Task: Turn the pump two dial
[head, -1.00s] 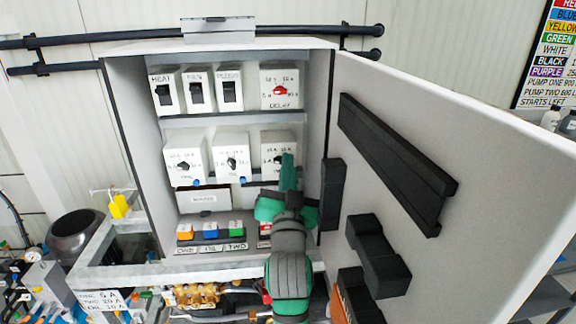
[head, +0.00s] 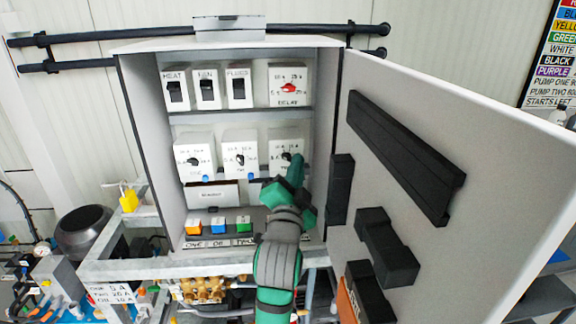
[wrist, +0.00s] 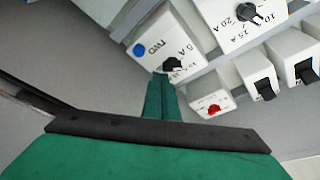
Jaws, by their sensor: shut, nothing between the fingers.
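The pump two dial (head: 287,157) is a black knob on a white box (head: 279,141) at the right of the cabinet's middle row. In the wrist view the black knob (wrist: 171,65) is on the box marked TWO (wrist: 172,34), with a blue button beside it. My green gripper (head: 297,162) is shut and empty, with its fingertips right beside the knob, on its right in the head view. In the wrist view the fingertips (wrist: 160,80) are at the knob's edge and partly cover it. I cannot tell whether they touch it.
Two similar dial boxes (head: 241,150) stand to the left. Above are a red delay dial (head: 289,87) and three black switches (head: 207,91). Coloured buttons (head: 218,226) line the bottom. The open cabinet door (head: 430,130) with black holders stands close to the right of my arm.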

